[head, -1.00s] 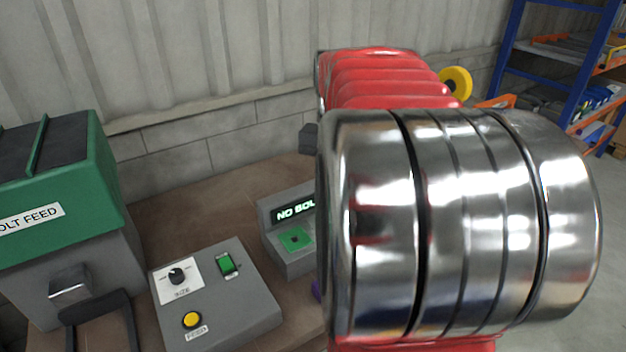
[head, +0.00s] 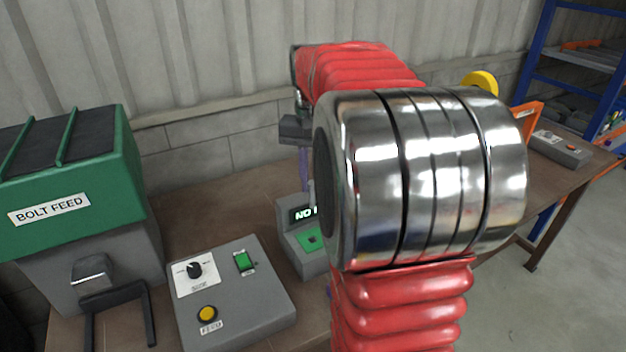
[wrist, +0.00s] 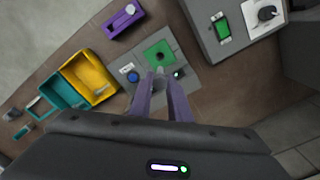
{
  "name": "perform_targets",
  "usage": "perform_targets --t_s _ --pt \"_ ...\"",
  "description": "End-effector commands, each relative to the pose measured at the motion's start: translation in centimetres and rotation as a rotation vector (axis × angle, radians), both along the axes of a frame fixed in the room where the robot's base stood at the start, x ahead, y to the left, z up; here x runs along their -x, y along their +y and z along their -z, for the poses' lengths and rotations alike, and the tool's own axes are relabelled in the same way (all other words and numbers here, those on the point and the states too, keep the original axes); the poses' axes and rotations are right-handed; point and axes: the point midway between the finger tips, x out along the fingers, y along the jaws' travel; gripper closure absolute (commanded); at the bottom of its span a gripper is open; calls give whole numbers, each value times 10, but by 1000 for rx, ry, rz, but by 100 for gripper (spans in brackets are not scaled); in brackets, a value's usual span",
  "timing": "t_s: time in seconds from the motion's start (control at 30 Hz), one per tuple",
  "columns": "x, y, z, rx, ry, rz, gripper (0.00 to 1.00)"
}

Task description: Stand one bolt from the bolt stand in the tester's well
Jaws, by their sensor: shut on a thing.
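The tester (head: 312,262) is a grey box with a green plate and a lit display, partly hidden by my arm in the head view. In the wrist view, its green plate (wrist: 152,49) has a dark well in the middle. My gripper (wrist: 161,80) has purple fingers shut on a small grey bolt (wrist: 159,72). The bolt shows close to the near edge of the green plate; its height above it is hard to tell. A purple block (wrist: 113,27), which looks like the bolt stand, lies beyond, with a pale piece on it.
A yellow bin (wrist: 97,75) and a teal bin (wrist: 61,91) stand left of the tester in the wrist view. A grey control box (head: 232,300) and the green bolt feed (head: 70,200) stand left in the head view. Bare brown bench lies between.

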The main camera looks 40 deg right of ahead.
Motion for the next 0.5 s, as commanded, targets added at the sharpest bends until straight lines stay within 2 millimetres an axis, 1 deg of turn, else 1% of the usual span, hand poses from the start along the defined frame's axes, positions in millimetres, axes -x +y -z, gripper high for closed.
perform_targets --t_s 0.17,0.5 --pt "0 0 10 -1 1 0 100" --pt "0 0 39 -1 1 0 100"
